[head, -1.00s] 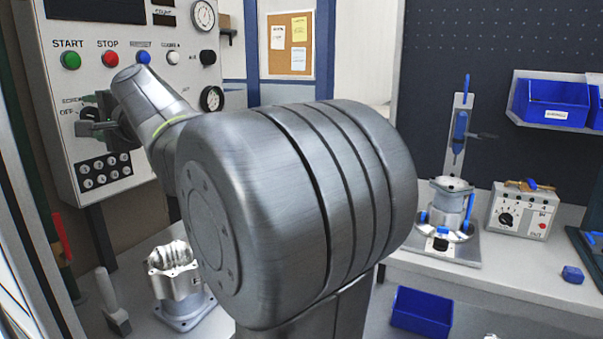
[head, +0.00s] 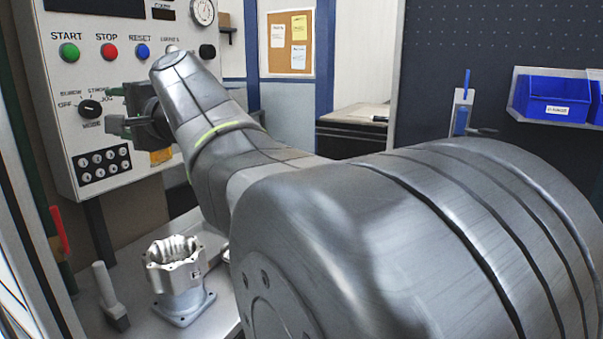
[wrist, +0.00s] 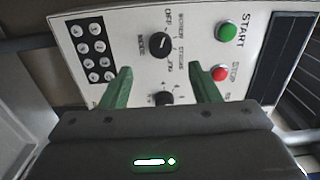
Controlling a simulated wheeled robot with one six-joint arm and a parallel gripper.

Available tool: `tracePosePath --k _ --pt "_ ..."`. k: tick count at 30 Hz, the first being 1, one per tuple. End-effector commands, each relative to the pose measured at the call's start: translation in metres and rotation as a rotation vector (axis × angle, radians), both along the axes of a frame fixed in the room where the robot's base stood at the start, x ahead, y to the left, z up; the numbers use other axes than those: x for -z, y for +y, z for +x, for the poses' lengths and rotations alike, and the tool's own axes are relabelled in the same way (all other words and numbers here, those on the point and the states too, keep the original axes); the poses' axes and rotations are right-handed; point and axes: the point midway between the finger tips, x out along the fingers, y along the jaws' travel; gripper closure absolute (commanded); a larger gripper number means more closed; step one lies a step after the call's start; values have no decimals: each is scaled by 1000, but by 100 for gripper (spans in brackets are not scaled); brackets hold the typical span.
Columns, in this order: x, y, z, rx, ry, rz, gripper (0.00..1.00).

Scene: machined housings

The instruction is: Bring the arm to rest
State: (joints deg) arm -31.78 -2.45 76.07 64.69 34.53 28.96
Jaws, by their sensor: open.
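My arm (head: 330,240) stretches across the head view, its large grey link filling the lower right. My gripper (head: 112,126) is in front of the control panel (head: 130,45) at the left. In the wrist view the green fingers of my gripper (wrist: 158,75) are spread apart with nothing held between them. A small black knob (wrist: 164,97) shows between the fingers, on the panel behind. The MODE knob (head: 90,107) is visible just left of the gripper, and in the wrist view (wrist: 160,45) beyond the fingertips. I cannot tell the exact gap to the panel.
A machined housing (head: 178,275) stands on the bench below my forearm, with a grey-handled tool (head: 110,297) beside it. START (head: 69,51), STOP (head: 108,51) and RESET (head: 144,50) buttons line the panel. A blue bin (head: 552,98) sits on the right shelf. My arm hides much of the right bench.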

Motion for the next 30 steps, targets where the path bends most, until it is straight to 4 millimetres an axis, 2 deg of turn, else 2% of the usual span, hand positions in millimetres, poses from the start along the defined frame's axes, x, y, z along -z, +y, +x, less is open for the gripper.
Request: tracePosePath --k 3,8,30 --pt "0 -21 -10 3 -2 1 44" --pt "1 -44 -22 3 -1 0 44" --pt "0 80 40 -3 2 -1 44"
